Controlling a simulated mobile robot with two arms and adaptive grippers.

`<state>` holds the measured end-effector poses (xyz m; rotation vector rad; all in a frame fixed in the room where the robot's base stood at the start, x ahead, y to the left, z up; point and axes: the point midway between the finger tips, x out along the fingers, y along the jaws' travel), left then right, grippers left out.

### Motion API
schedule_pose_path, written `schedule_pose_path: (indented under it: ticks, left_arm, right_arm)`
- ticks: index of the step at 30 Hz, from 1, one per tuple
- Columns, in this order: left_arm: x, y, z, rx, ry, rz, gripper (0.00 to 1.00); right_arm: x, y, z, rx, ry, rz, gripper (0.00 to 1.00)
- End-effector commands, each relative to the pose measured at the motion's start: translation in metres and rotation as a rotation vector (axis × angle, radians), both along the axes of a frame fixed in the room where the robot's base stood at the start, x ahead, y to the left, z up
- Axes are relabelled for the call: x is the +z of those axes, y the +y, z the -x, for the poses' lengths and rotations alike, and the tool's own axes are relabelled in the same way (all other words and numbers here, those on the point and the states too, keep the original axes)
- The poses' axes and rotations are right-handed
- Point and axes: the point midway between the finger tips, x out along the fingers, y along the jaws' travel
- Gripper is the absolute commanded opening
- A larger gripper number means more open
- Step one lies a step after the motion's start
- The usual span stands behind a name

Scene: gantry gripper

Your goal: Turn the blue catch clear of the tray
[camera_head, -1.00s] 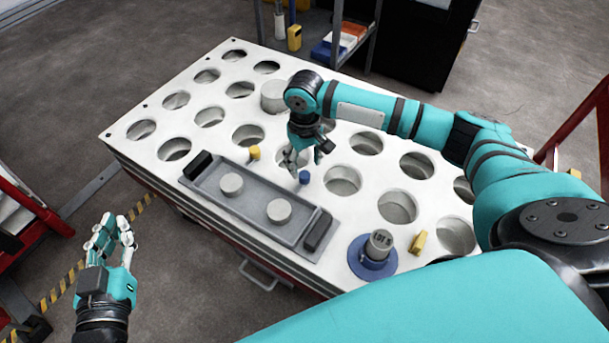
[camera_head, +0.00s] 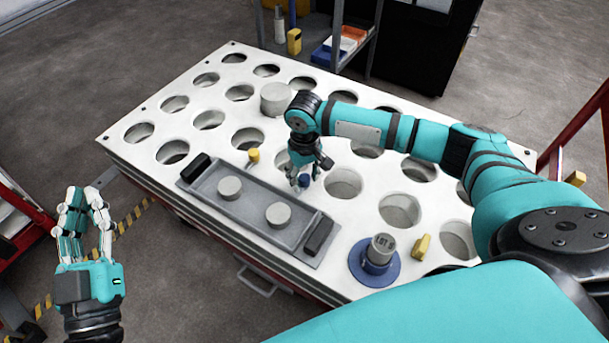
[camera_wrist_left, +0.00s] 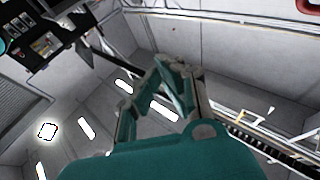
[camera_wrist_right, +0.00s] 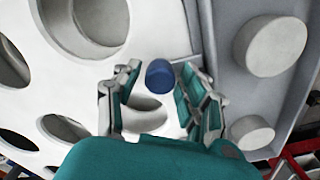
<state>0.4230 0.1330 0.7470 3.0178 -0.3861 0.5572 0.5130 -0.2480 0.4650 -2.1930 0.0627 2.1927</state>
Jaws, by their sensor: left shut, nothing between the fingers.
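The blue catch (camera_head: 303,180) is a small round knob on the white plate, just off the far long side of the grey tray (camera_head: 217,207). In the right wrist view the blue catch (camera_wrist_right: 160,73) shows between the fingertips of my right gripper (camera_wrist_right: 159,68). My right gripper (camera_head: 304,178) is open, pointing down at the catch, with small gaps visible on both sides; contact cannot be told. The tray holds two round grey pucks and has black end handles. My left gripper (camera_head: 82,192) is shut and empty, off the plate at the left.
A yellow catch (camera_head: 254,155) stands by the tray's far side. Another yellow piece (camera_head: 422,246) stands near a blue-based grey cylinder (camera_head: 380,250). A pale cylinder (camera_head: 275,98) rises behind my right wrist. The plate (camera_head: 140,108) has many open round holes.

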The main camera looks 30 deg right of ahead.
Motion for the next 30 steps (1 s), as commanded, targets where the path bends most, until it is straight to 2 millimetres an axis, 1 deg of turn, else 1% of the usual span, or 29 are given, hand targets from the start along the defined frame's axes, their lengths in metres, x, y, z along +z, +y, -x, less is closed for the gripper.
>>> schedule_pose_path:
  ticks: [1,6,9,14,16,20,23,26,30]
  left_arm:
    - [0.0,0.0,0.0,0.0,0.0,0.0,0.0]
    - [0.0,0.0,0.0,0.0,0.001,0.0,0.0]
    - [0.0,0.0,0.0,0.0,0.001,0.0,0.0]
    - [-0.001,0.0,-0.001,0.0,0.008,-0.002,0.0]
    - [-0.005,0.0,-0.002,0.002,0.036,-0.01,0.0]
    - [-0.021,0.002,-0.006,0.009,0.135,-0.036,0.0]
    - [-0.04,0.005,-0.008,0.015,0.245,-0.066,0.0]
    - [-0.065,0.009,-0.007,0.024,0.393,-0.103,0.0]
    - [-0.108,0.019,0.005,0.04,0.639,-0.166,0.0]
  right_arm:
    - [0.0,0.0,0.0,0.0,0.0,0.0,0.34]
    - [0.0,0.0,0.0,0.0,0.0,0.0,0.11]
    - [0.0,0.0,0.0,0.0,0.0,0.0,0.0]
    - [0.001,0.0,0.0,0.001,0.0,0.0,0.0]
    - [0.001,0.0,0.0,0.003,0.0,0.0,0.0]
    - [0.002,0.0,0.0,0.011,0.0,0.0,0.0]
    - [0.003,0.0,0.0,0.02,0.0,0.0,0.0]
    - [0.004,0.0,0.0,0.033,0.002,0.0,0.0]
    - [0.004,0.0,0.0,0.054,0.001,-0.001,0.0]
